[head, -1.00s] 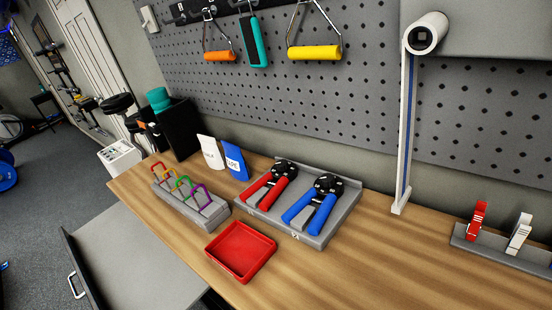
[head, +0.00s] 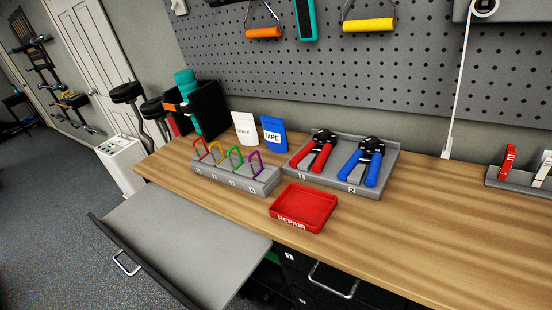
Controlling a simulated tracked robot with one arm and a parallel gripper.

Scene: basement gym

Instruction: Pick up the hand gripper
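Two hand grippers lie in a grey tray (head: 298,167) on the wooden bench in the head view. The red-handled hand gripper (head: 325,152) is on the left, by the mark 1. The blue-handled hand gripper (head: 374,170) is on the right, by the mark 2. Both have black heads at the back and stand apart from each other. My own gripper does not show in the view.
A red tray marked REPAIR (head: 306,206) sits in front. A rack of coloured clips (head: 236,173), a white pouch (head: 245,129) and a blue TAPE pouch (head: 274,135) stand left. A grey drawer (head: 185,240) juts out below. The bench's right front (head: 450,225) is clear.

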